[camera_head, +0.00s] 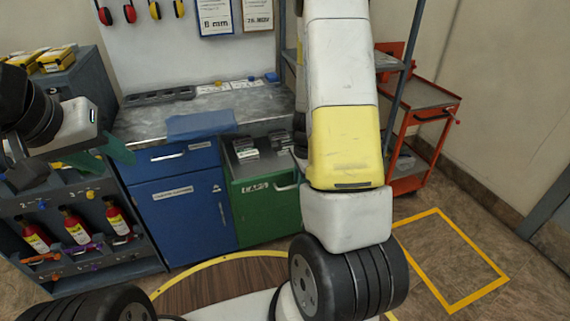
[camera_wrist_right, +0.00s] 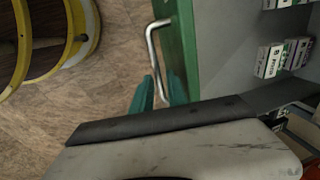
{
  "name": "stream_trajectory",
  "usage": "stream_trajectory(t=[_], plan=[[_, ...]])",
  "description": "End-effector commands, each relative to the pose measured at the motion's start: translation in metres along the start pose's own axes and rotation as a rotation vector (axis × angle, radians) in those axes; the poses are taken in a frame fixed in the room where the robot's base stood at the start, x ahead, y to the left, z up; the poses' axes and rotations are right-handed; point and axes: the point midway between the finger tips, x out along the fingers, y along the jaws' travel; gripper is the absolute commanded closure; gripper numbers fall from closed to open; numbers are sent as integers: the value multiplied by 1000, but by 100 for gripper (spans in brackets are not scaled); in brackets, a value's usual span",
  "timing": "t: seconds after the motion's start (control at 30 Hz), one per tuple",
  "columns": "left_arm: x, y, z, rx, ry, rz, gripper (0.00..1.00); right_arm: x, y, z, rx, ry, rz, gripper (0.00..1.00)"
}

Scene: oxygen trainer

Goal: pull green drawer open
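The green drawer (camera_head: 265,207) is at the middle of the head view, right of the blue cabinet. It stands out from the bench, with its grey inside and small boxes visible. In the right wrist view its green front (camera_wrist_right: 182,45) carries a silver bar handle (camera_wrist_right: 154,50). My right gripper (camera_wrist_right: 160,88) has its teal fingers apart, one on each side of the handle's lower part; contact is not clear. My arm hides this gripper in the head view. My left gripper (camera_head: 103,155) is at the left, away from the drawer, with its teal fingers apart and empty.
The blue cabinet (camera_head: 180,205) and a rack with red extinguishers (camera_head: 75,225) stand left of the drawer. The grey bench top (camera_head: 200,105) is behind. A red cart (camera_head: 425,115) stands at the right. A yellow-outlined floor area (camera_head: 450,262) is clear.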

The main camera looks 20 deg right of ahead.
Motion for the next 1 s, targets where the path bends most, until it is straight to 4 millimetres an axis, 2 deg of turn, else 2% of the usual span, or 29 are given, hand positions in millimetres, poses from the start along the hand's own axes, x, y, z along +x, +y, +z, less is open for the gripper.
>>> stream_trajectory(t=[0.27, 0.6, 0.7, 1.0], plan=[[0, 0, 0, 0, 0, 0, 60, -6, 0, 0, -1, 1, 0, 81], [0, 0, 0, 0, 0, 0, 60, -60, -1, 1, -3, 0, -3, 81], [0, 0, 0, 0, 0, 0, 60, -71, -1, 0, -2, 0, -2, 81], [0, 0, 0, 0, 0, 0, 60, -78, 1, 0, 1, 0, 2, 81]])
